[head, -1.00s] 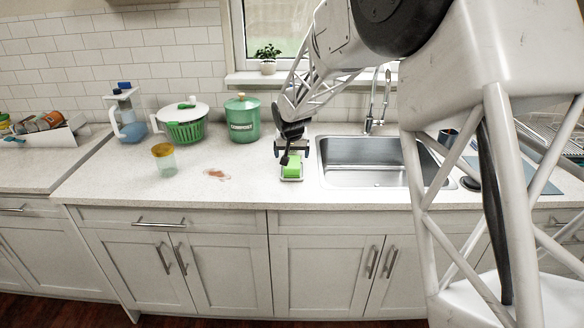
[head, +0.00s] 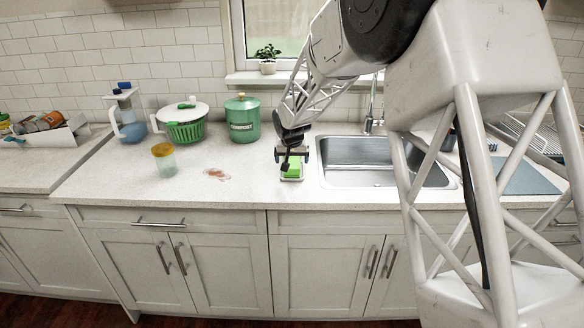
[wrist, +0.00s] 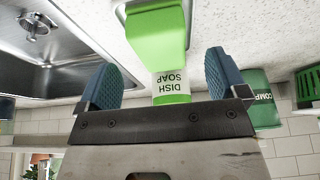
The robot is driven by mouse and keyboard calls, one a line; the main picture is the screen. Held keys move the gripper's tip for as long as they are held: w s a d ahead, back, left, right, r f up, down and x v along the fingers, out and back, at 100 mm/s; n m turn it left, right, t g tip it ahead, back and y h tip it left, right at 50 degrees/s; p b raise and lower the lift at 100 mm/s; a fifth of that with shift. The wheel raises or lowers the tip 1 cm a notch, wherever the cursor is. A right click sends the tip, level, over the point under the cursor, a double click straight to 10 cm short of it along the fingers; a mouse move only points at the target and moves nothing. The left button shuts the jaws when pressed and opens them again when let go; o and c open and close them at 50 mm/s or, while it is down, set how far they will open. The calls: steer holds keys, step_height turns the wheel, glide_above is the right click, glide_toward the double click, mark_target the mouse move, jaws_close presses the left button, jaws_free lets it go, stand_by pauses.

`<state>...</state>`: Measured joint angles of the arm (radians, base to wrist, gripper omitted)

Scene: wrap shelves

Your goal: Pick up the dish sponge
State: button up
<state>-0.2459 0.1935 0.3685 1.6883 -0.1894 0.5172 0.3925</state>
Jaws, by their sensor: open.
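The green dish sponge (head: 291,173) sits in a small pale holder on the counter, just left of the sink. In the wrist view, the sponge (wrist: 158,35) shows at top centre, in front of the gap between my blue fingertips (wrist: 160,62). The fingers are spread and empty. Whether they reach down beside the sponge I cannot tell.
A bottle labelled dish soap (wrist: 170,85) stands close behind the sponge. The sink (head: 370,165) is to the right. A brown spill (head: 215,174) lies on the counter.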

mark_target(292, 164)
steer(key=shift+x, duration=2.4)
steer(key=c, duration=1)
steer(key=shift+r, duration=0.2)
steer(key=shift+r, duration=1.5)
steer(key=shift+s+r, duration=0.2)
steer(key=shift+s, duration=0.15)
steer(key=s+d, duration=0.1)
steer(key=s, duration=0.4)
steer(key=s+d, duration=0.1)
steer(key=s, duration=0.4)
steer(key=s+d+r, duration=0.1)
steer(key=s, duration=0.4)
steer(key=shift+d+r, duration=0.15)
steer(key=shift+d, duration=0.05)
